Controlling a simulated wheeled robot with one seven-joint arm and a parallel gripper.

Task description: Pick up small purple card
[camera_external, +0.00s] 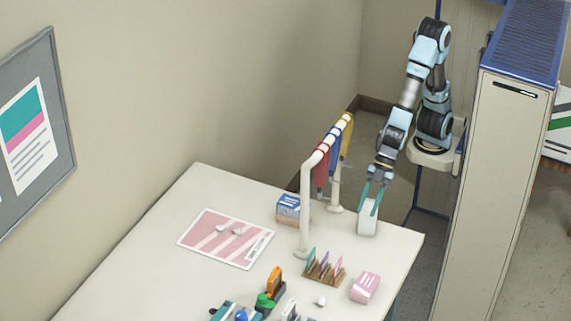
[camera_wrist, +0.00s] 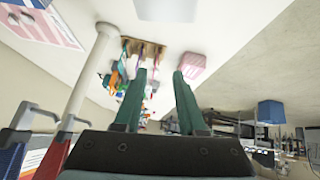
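A small wooden rack (camera_external: 323,272) stands on the table and holds several thin upright cards. A small purple card (camera_external: 324,259) appears to be one of the middle ones, between teal-green cards. The wooden rack also shows in the wrist view (camera_wrist: 148,46), beyond my fingertips, where single cards are too small to tell apart. My gripper (camera_external: 371,203) has two teal fingers and is over the table's right part, behind and right of the rack. In the wrist view my gripper (camera_wrist: 159,74) is open, with clear space between the fingers.
A white block (camera_external: 367,222) shows at my fingers in the outside view. A white rail (camera_external: 304,205) with hanging coloured straps stands left of my gripper. A pink box (camera_external: 365,287) is right of the rack. A blue-white box (camera_external: 288,208) and pink sheet (camera_external: 226,238) lie farther left.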

